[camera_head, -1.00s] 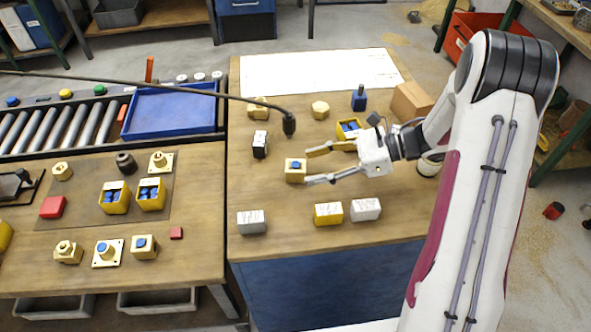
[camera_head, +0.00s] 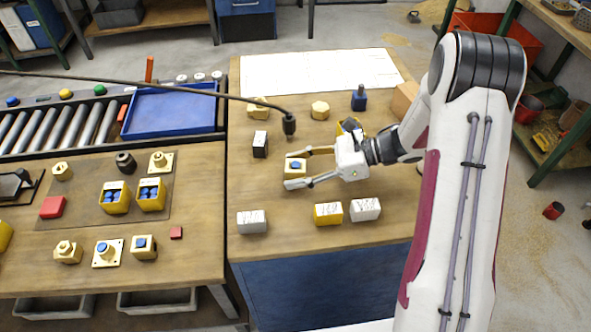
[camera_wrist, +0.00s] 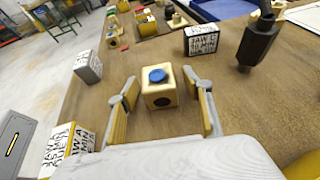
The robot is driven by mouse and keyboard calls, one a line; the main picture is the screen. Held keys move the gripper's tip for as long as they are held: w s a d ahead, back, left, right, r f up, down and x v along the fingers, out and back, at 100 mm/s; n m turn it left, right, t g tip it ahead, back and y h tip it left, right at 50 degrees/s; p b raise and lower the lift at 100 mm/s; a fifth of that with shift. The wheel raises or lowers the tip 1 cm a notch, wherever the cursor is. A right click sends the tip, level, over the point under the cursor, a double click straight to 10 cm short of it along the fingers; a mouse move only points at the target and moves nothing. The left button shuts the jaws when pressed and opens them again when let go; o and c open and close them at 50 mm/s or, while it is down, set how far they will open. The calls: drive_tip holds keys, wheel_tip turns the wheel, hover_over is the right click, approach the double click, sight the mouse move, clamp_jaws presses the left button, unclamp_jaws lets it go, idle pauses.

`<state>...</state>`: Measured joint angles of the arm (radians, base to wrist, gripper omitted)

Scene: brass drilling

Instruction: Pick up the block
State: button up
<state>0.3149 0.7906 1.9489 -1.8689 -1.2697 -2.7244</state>
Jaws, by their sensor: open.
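A small brass-yellow block (camera_head: 295,167) with a blue round top stands upright on the right-hand wooden table. In the wrist view the block (camera_wrist: 158,88) shows a dark round hole in its near face. My gripper (camera_head: 290,168) is open, with one finger on each side of the block. In the wrist view my gripper (camera_wrist: 164,98) has its fingers to the left and right of the block, with a small gap on both sides. I cannot tell whether a finger touches it.
A grey labelled block (camera_head: 252,221), a yellow one (camera_head: 328,214) and a white one (camera_head: 365,209) stand toward the table's front. A black-and-white block (camera_head: 260,144) stands behind left. A dark hanging tool (camera_head: 289,124) is close behind the block.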

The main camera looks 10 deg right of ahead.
sight(296, 165)
drive_tip(key=shift+a+f, duration=0.1)
drive_tip(key=shift+a, duration=0.15)
idle(0.3)
clamp_jaws()
drive_tip(key=shift+r, duration=5.1)
